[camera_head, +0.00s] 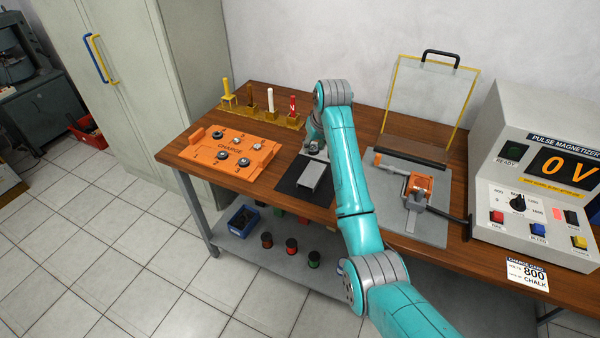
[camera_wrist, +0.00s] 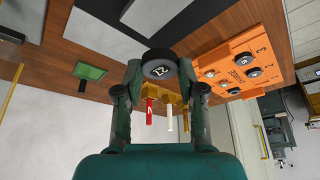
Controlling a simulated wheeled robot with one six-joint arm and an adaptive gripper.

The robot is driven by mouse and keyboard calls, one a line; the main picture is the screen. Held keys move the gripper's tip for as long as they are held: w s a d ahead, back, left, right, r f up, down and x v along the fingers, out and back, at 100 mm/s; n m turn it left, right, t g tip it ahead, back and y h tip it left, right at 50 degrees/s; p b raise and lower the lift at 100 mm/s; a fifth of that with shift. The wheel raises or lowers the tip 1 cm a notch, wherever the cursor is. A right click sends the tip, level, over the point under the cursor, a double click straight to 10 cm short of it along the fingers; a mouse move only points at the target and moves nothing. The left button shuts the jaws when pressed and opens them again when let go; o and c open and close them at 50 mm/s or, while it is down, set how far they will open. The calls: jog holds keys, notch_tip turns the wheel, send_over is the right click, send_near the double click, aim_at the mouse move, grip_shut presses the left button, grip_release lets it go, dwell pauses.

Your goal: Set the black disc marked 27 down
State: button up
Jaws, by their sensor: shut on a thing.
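My gripper (camera_wrist: 160,75) is shut on a black disc (camera_wrist: 160,66) whose pale marking looks like 27; its face shows in the wrist view, between the two fingertips. In the head view my gripper (camera_head: 315,150) is at the back of the black mat (camera_head: 290,184), largely hidden by my own arm, and the disc cannot be made out. The disc appears held above the table in the wrist view. An orange tray (camera_head: 258,163) marked CHARGE lies left of my gripper, with several dark discs in its numbered places; the tray also shows in the wrist view (camera_wrist: 262,45).
A grey block (camera_head: 312,175) lies on the mat. A rack (camera_head: 255,116) with coloured markers stands behind the tray. Right of my arm are an orange clamp fixture (camera_head: 418,186), an upright clear shield (camera_head: 428,100) and the pulse magnetizer (camera_head: 540,170), reading 0 V. A card (camera_head: 528,274) shows 800, CHALK.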

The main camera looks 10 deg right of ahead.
aim_at(315, 151)
notch_tip(315, 151, down, 4)
jog(key=shift+a+r, duration=0.1)
notch_tip(315, 151, down, 5)
jog(key=shift+f, duration=0.15)
jog(key=o, duration=1.2)
jog(key=shift+c, duration=0.2)
jog(key=v, duration=1.2)
